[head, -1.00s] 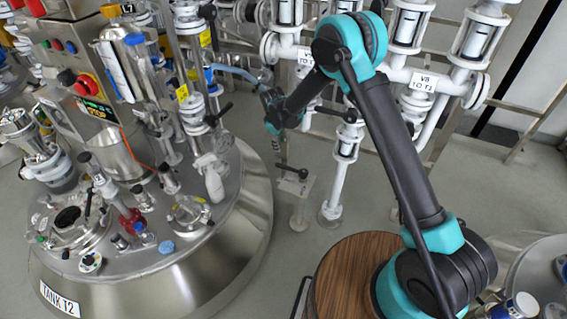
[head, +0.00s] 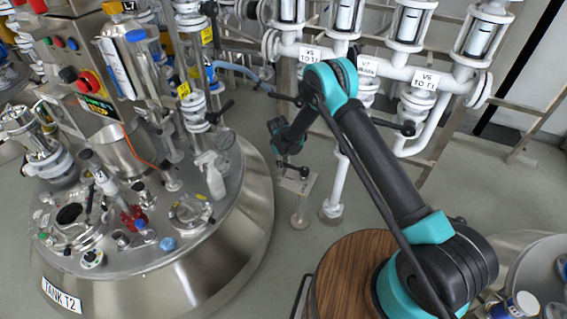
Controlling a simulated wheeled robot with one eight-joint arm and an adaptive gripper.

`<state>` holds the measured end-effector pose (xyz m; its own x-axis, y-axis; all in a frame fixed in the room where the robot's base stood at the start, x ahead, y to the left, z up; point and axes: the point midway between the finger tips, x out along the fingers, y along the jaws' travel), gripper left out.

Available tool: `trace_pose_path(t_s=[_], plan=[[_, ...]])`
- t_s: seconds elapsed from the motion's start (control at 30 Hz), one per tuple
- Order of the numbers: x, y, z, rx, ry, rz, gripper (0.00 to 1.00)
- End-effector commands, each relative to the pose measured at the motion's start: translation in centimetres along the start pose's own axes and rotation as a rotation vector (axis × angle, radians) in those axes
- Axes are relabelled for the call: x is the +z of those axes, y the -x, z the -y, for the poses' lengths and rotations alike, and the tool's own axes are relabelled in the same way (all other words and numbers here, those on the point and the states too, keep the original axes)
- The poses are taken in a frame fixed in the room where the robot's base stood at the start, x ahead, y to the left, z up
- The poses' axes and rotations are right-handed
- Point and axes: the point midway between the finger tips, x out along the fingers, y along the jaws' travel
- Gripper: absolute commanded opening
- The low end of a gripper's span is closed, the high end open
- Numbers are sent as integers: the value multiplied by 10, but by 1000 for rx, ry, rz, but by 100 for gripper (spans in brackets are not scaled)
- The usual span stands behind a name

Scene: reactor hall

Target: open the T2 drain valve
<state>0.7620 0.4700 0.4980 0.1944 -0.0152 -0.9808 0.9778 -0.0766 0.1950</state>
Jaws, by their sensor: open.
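Tank T2 (head: 240,240) is the large steel vessel at left, with a "TANK T2" plate on its front. A small valve with a black handle (head: 304,173) stands on a pale post (head: 299,205) just right of the tank. I see no label on it, so I cannot tell if it is the T2 drain valve. My gripper (head: 289,164) points down at the end of my bent arm, open, right above or beside that handle. The fingers are small and dark here, and I cannot tell whether they touch the handle.
White pipes with sight glasses and black-handled valves (head: 407,129) stand behind my arm, with labels (head: 427,80). A round wooden top (head: 345,265) is at the front. Grey floor (head: 245,118) shows between tank and pipes.

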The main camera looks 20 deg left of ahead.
Motion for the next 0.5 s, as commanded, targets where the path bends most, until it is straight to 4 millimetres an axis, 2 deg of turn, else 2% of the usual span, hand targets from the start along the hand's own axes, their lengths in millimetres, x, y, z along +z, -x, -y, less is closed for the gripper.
trace_pose_path(t_s=[0.2, 0.5], plan=[[0, -15, 0, 0, 0, 0, 40], [0, -16, 0, 0, 0, 0, 39]])
